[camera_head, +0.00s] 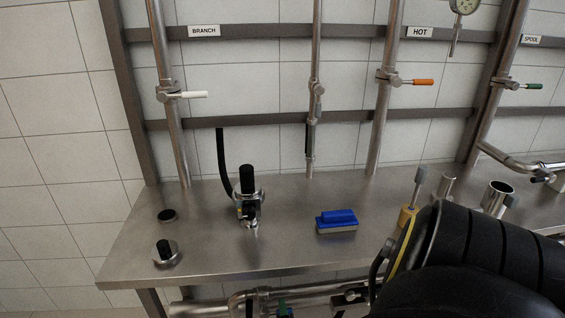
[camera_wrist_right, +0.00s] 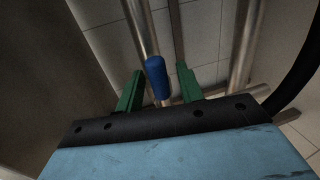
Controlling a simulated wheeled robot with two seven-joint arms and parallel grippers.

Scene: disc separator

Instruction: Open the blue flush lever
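The blue lever handle (camera_wrist_right: 156,76) shows in the right wrist view, on a steel pipe. My right gripper (camera_wrist_right: 160,72) has two green fingers spread apart, one on each side of the blue handle. A gap shows on both sides, so it does not grip the handle. In the head view my black right arm (camera_head: 470,255) fills the lower right. I cannot make out the blue lever there. My left gripper is not in view.
A steel table (camera_head: 215,255) holds a blue-handled brush (camera_head: 337,217), a black-capped fitting (camera_head: 248,190) and a short cup (camera_head: 497,194). Pipes with white (camera_head: 193,94), orange (camera_head: 417,82) and green (camera_head: 532,86) levers stand behind. More piping (camera_head: 240,300) runs below the front edge.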

